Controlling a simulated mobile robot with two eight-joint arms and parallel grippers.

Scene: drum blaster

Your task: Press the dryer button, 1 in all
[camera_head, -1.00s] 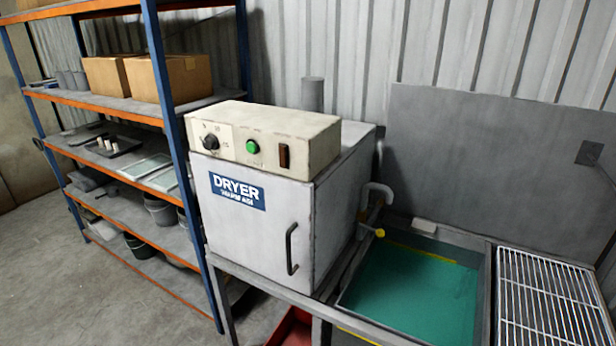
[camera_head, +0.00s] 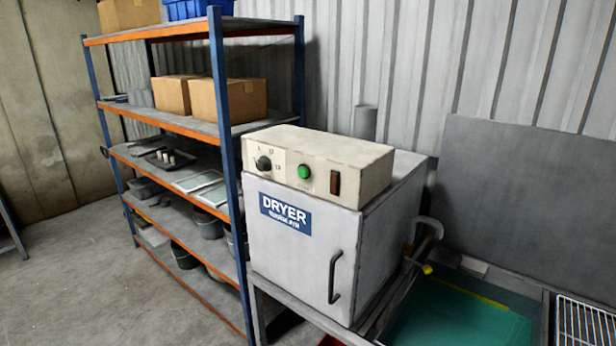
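The dryer (camera_head: 300,247) is a white-grey box with a blue DRYER label (camera_head: 285,213) and a dark door handle (camera_head: 334,277). On top of it sits a cream control box (camera_head: 350,160). Its front carries a dark knob (camera_head: 264,163) on the left, a round green button (camera_head: 304,171) in the middle and a dark brown rocker switch (camera_head: 335,182) on the right. Nothing covers the green button. Neither of my grippers is in the view.
A blue and orange shelf rack (camera_head: 228,130) with cardboard boxes (camera_head: 230,99) and buckets stands left of the dryer. A green-bottomed basin (camera_head: 460,315) and a wire rack (camera_head: 582,325) are on the right. Concrete floor (camera_head: 60,270) is open at the left.

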